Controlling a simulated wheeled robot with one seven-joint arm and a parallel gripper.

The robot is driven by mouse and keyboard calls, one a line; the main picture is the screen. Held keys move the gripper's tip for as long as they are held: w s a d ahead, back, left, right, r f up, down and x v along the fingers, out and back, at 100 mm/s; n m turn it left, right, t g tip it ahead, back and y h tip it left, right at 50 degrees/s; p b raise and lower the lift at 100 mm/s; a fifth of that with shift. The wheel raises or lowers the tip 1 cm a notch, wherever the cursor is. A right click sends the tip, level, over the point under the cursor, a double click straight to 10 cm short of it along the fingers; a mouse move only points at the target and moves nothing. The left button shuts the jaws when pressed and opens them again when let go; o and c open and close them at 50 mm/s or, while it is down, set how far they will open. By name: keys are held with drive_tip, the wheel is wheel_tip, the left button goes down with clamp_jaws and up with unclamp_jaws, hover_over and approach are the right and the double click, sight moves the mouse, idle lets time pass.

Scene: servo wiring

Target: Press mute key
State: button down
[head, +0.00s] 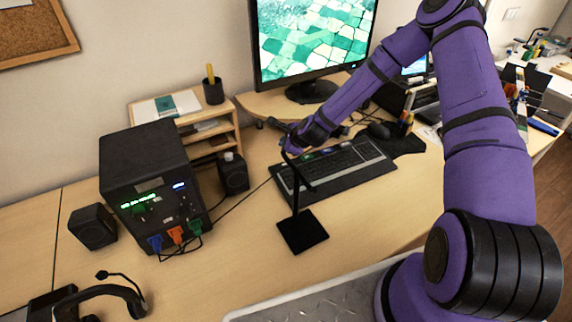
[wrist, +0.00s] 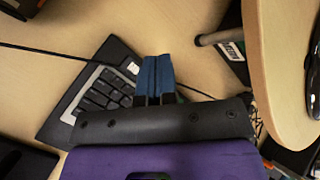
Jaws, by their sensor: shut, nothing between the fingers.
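The dark keyboard (head: 345,166) with a grey frame lies on the desk below the monitor. Small greenish patches show along its far edge. Part of it also shows at the left in the wrist view (wrist: 88,97), with a small white mark near its upper corner. I cannot tell which key is mute. My gripper (head: 292,148) is above the keyboard's far left end, partly hidden by a black stand. In the wrist view its blue fingers (wrist: 156,62) are together and empty, appearing beside the keyboard's corner. Contact cannot be told.
A black stand (head: 303,232) rises in front of the keyboard's left part. A black box with coloured plugs (head: 152,175) and small speakers (head: 233,173) are to the left. The monitor (head: 313,45) stands behind, and a mouse (head: 379,130) is right. The front-left desk holds a headset (head: 100,292).

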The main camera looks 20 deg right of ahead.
sight(285, 165)
drive_tip(key=shift+f, duration=3.2)
drive_tip(key=shift+f, duration=0.1)
drive_tip(key=shift+f, duration=0.3)
drive_tip(key=shift+f, duration=0.35)
drive_tip(key=shift+r, duration=0.1)
idle(0.4)
drive_tip(key=shift+r, duration=0.7)
drive_tip(key=shift+r, duration=2.5)
